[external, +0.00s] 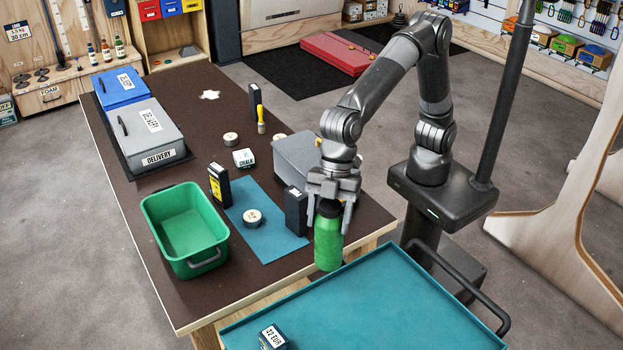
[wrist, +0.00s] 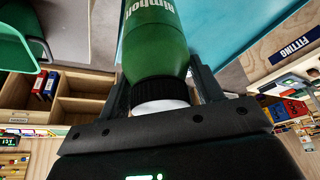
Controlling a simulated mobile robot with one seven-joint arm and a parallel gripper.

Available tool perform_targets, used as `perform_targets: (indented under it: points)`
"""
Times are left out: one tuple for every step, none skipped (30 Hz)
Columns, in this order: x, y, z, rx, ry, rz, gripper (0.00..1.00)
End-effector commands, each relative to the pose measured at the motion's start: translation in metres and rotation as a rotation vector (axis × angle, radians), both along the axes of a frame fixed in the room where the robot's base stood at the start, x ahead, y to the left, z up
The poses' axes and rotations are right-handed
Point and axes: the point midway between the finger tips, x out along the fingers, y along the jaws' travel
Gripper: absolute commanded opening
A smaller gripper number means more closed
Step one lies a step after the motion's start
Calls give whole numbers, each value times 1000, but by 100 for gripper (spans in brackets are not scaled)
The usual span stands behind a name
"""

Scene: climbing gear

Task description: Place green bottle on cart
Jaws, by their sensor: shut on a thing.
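The green bottle (external: 328,240) with a dark cap hangs upright below my gripper (external: 331,205) in the external view. My gripper is shut on the bottle near its top. In the wrist view the bottle (wrist: 155,45) shows pale lettering, and the fingers (wrist: 160,92) stand on either side of its neck. The cart (external: 370,310) has a teal top with a raised rim and stands at the front. The bottle is at the gap between the table edge and the cart's far left rim; its exact height above them is hard to tell.
A small dark box with a price label (external: 272,338) sits at the cart's front left. The brown table (external: 200,290) holds a green bin (external: 185,225), a blue mat (external: 265,235), dark boxes and a grey case (external: 297,155). The cart's middle and right are clear.

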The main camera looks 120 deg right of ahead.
Motion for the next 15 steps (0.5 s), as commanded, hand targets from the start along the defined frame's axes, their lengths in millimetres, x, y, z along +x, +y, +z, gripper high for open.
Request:
perform_targets:
  points:
    - [-9, 27, 2, 0, -3, 38, 13]
    - [-15, 42, 3, 0, -3, 58, 13]
    - [-23, 61, 5, 1, -3, 82, 13]
    - [-29, 74, 6, 2, -4, 100, 13]
    - [-35, 88, 7, 1, -4, 118, 13]
    - [-44, 105, 8, 2, -4, 141, 13]
    - [-51, 117, 9, 1, -4, 157, 13]
    - [-57, 128, 10, 1, -4, 173, 13]
    - [-66, 142, 11, 1, -5, 193, 13]
    - [-72, 152, 11, 1, -5, 206, 13]
    - [-78, 161, 12, 2, -5, 219, 13]
    - [-85, 171, 13, 2, -5, 234, 13]
    - [-89, 178, 13, 2, -5, 244, 13]
    - [-94, 183, 14, 2, -5, 252, 13]
    - [-99, 190, 15, 3, -6, 262, 13]
